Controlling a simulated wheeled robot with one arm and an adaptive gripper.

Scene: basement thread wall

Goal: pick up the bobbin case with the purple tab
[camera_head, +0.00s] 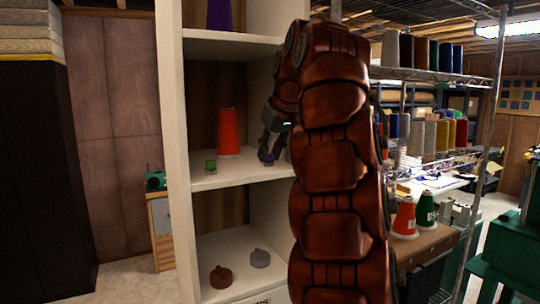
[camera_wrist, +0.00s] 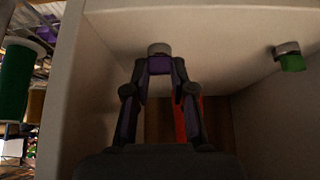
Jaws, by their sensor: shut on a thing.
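The bobbin case with the purple tab (camera_wrist: 159,50) is a small grey metal piece with a purple tab hanging from it in the wrist view. My gripper (camera_wrist: 160,75) is shut on it, with one finger on each side. In the head view my gripper (camera_head: 268,157) is low over the right part of the middle shelf, and a bit of purple shows at its tips. I cannot tell whether the case touches the shelf. A similar case with a green tab (camera_head: 210,166) stands to the left; it also shows in the wrist view (camera_wrist: 290,58).
The white shelf unit (camera_head: 176,120) has side walls close to my gripper. A red thread cone (camera_head: 228,132) stands behind, on the same shelf (camera_head: 225,178). A purple cone (camera_head: 219,15) is above. Brown (camera_head: 221,277) and grey (camera_head: 260,258) pieces lie below. My arm hides the unit's right side.

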